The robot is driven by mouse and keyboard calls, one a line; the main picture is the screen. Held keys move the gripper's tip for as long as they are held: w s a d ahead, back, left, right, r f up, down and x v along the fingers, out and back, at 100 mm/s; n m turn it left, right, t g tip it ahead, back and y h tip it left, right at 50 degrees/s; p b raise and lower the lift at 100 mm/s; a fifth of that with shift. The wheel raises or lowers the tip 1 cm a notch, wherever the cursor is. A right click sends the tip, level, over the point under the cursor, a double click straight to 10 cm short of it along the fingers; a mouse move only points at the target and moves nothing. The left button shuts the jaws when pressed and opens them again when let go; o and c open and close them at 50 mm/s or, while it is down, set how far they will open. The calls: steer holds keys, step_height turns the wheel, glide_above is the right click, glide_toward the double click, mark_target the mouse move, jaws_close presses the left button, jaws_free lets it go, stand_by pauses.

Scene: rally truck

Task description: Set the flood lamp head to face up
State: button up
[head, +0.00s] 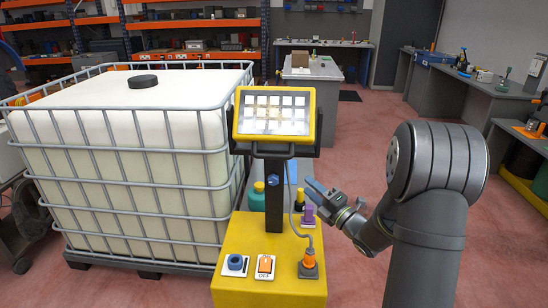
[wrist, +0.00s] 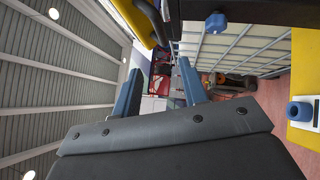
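The flood lamp head (head: 273,114) has a yellow frame and a bright panel of lit cells. It faces the head camera, roughly horizontally, in a black bracket on top of a dark post (head: 275,198). The post stands on a yellow base (head: 240,290). My gripper (head: 312,190) is right of the post and lower than the lamp head, apart from both. In the wrist view my gripper (wrist: 158,72) has its two blue fingers spread with nothing held between them. Part of the yellow lamp frame (wrist: 128,18) shows at the top there, beside the black bracket.
A large caged white tank (head: 130,150) stands close on the left. The base carries a blue ring-shaped part (head: 235,264), an orange switch (head: 265,265) and an orange-topped plug (head: 309,262) with a cable. Bottles stand behind it. Open floor lies around my arm.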

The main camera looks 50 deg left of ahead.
mark_target(276, 158)
steer(key=x, duration=1.7)
steer(key=shift+s+a, duration=0.1)
steer(key=shift+c, duration=0.2)
jaws_close()
